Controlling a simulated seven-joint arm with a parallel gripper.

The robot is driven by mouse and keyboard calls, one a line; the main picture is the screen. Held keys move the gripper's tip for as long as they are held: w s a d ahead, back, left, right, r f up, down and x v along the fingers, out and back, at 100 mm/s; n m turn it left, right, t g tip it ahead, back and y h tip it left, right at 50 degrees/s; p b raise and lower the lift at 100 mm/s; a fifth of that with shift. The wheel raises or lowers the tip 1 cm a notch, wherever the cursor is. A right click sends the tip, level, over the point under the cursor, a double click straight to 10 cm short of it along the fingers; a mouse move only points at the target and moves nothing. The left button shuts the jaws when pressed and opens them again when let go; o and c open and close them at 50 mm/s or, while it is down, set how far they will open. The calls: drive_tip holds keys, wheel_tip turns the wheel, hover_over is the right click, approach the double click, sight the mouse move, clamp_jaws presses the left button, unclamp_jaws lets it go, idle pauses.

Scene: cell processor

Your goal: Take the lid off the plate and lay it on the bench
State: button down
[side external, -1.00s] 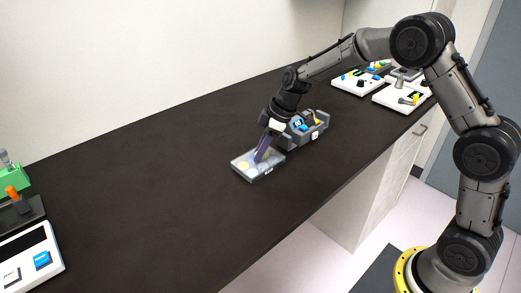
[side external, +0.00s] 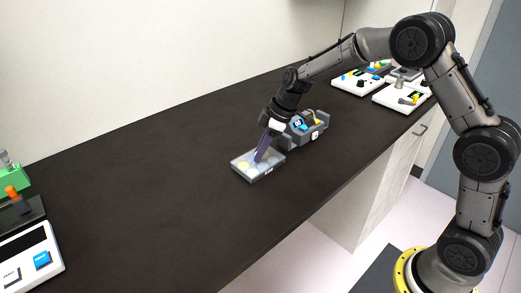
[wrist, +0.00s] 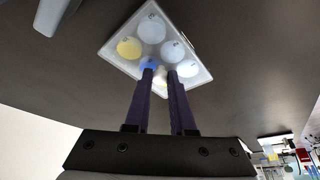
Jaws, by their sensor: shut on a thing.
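The plate (side external: 246,176) is a small clear-walled tray on the dark bench (side external: 170,165), with several round wells, one of them yellow. In the wrist view the plate (wrist: 116,57) shows pale wells, a yellow one and a blue one by my fingertips. The lid (wrist: 190,50) seems to be a clear sheet over the plate; its edges are hard to tell from the plate's. My gripper (side external: 259,158) reaches down onto the top of the plate. In the wrist view its purple fingers (wrist: 160,72) are shut on the lid, with a little space between them; the grip point is partly hidden.
A grey caddy (side external: 317,133) with blue and yellow items stands close behind my gripper. White devices (side external: 358,84) sit at the far end. A white panel with blue buttons (side external: 35,258) and a green device (side external: 14,180) are at the left. The bench left of the plate is clear.

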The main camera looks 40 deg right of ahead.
drive_tip(key=shift+r, duration=0.45)
drive_tip(key=shift+r, duration=0.85)
